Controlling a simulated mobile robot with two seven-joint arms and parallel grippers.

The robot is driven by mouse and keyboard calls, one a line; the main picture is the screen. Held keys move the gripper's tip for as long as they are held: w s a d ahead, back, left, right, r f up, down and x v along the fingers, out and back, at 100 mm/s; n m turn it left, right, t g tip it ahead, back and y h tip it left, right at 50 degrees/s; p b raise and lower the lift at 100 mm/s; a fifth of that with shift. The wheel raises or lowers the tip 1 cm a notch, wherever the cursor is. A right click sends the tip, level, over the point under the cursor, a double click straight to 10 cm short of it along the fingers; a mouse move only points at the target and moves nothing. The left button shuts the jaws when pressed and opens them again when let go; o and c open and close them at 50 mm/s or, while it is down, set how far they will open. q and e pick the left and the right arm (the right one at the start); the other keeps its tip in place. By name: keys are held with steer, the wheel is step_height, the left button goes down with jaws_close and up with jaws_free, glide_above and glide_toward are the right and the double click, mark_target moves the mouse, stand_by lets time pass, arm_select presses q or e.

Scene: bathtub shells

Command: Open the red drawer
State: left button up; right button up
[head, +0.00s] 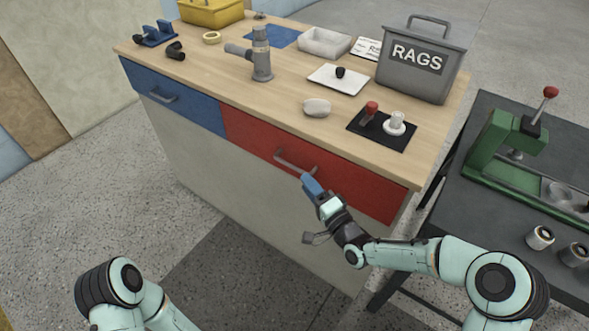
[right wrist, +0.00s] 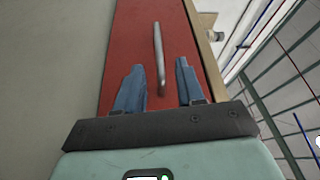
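The red drawer (head: 358,187) is in the front of the wooden-topped workbench, right of the blue drawer, and looks closed. Its metal bar handle (head: 290,161) is on its front face. In the right wrist view the red drawer front (right wrist: 178,25) fills the middle, with the handle (right wrist: 158,50) upright in the picture. My right gripper (head: 309,183) is at the drawer front, close to the right end of the handle. Its blue fingers (right wrist: 158,82) are apart, with the handle's near end between them in that view; contact cannot be told. My left gripper is out of view; only my left arm shows.
The blue drawer (head: 178,95) is left of the red one. The bench top (head: 225,85) holds a grey RAGS bin (head: 420,65), a black tray (head: 372,139) and several small items. A dark table (head: 497,210) with a green press stands at right. The floor in front is clear.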

mark_target(294, 167)
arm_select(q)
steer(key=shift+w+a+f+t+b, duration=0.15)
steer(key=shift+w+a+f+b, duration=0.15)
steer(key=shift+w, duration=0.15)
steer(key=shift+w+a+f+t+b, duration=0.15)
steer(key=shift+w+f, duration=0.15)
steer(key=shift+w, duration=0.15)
arm_select(e)
steer(key=x, duration=0.7)
steer(key=shift+w+a, duration=0.15)
steer(key=shift+w, duration=0.15)
jaws_close()
